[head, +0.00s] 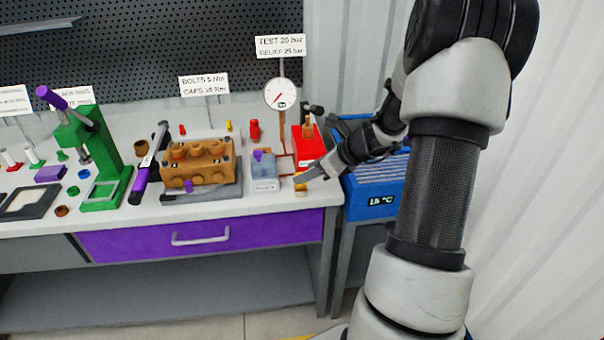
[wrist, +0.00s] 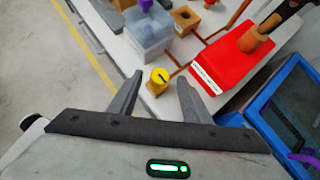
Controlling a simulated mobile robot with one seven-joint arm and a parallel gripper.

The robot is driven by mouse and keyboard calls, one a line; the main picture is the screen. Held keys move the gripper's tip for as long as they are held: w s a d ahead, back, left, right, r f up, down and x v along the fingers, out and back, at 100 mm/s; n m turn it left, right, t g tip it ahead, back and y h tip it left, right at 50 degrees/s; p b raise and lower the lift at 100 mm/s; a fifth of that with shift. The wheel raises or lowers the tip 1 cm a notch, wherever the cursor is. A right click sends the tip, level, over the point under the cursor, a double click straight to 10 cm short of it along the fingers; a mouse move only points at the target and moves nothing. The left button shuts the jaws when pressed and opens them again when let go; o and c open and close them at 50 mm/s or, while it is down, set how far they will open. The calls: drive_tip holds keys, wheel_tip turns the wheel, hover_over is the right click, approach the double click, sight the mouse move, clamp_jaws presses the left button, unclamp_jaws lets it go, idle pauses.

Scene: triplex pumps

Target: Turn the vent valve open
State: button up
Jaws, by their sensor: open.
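A small valve with a round yellow knob (wrist: 159,76) on a brass-coloured body sits on the bench; I take it to be the vent valve. A dark line crosses the knob's top. In the head view the yellow knob (head: 300,184) shows partly at the bench's front right, beside my gripper. My gripper (wrist: 160,82) is open and empty. In the wrist view its fingertips appear on either side of the valve; I cannot tell whether either touches it. In the head view my gripper (head: 311,174) reaches in from the right, low over the bench.
A red pump box (wrist: 232,65) with a dark-handled lever stands right of the valve. A clear grey block (wrist: 150,37) with a purple knob stands behind left. Thin copper pipes run between them. A blue chiller (head: 376,185) stands right of the bench. A gauge (head: 281,94) rises behind.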

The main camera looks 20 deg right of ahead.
drive_tip(key=p+v, duration=0.1)
drive_tip(key=v, duration=1.2)
drive_tip(key=shift+p, duration=0.35)
